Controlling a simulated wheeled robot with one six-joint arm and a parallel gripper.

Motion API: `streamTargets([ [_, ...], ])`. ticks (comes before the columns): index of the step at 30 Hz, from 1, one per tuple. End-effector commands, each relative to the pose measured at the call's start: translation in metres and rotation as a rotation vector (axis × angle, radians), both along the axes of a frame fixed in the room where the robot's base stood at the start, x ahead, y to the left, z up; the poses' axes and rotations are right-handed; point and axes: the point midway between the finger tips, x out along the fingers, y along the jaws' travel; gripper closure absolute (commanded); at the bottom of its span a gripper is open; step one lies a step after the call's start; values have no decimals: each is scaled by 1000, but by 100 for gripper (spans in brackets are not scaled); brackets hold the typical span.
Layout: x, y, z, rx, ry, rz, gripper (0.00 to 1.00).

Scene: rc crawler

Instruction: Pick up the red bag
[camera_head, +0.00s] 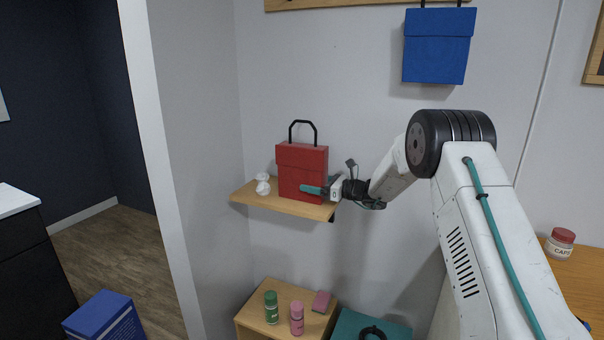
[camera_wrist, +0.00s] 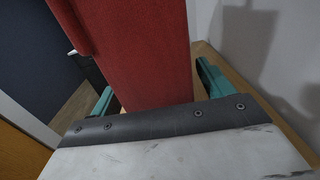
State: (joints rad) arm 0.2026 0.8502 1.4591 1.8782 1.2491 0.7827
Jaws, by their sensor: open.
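The red bag (camera_head: 302,165) stands upright on a small wooden wall shelf (camera_head: 251,197), its black handle up. It also fills the middle of the wrist view (camera_wrist: 139,50). My gripper (camera_head: 318,189) is at the right part of the bag, low near the shelf, with one teal finger showing across the bag's front. In the wrist view my gripper (camera_wrist: 152,92) is open, with the red bag between its two teal fingers. I cannot tell whether either finger touches the bag. The fingers' far ends are partly hidden.
White objects (camera_head: 263,185) sit on the shelf left of the bag. A blue bag (camera_head: 437,47) hangs on the wall at upper right. Below, a wooden cabinet (camera_head: 256,315) holds a green bottle (camera_head: 271,307), a pink bottle (camera_head: 297,318) and a pink block (camera_head: 321,301). Wall lies close behind the shelf.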

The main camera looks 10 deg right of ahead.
Motion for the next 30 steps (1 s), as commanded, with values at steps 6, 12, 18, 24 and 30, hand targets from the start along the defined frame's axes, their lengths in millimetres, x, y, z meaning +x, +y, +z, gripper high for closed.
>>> streamTargets([
  [6, 5, 8, 1, 1, -1, 0, 20],
  [12, 5, 8, 1, 0, 0, 1, 56],
  [18, 5, 8, 1, 0, -1, 1, 81],
  [24, 5, 8, 3, 0, -3, 1, 81],
  [30, 5, 8, 18, 0, -5, 1, 81],
])
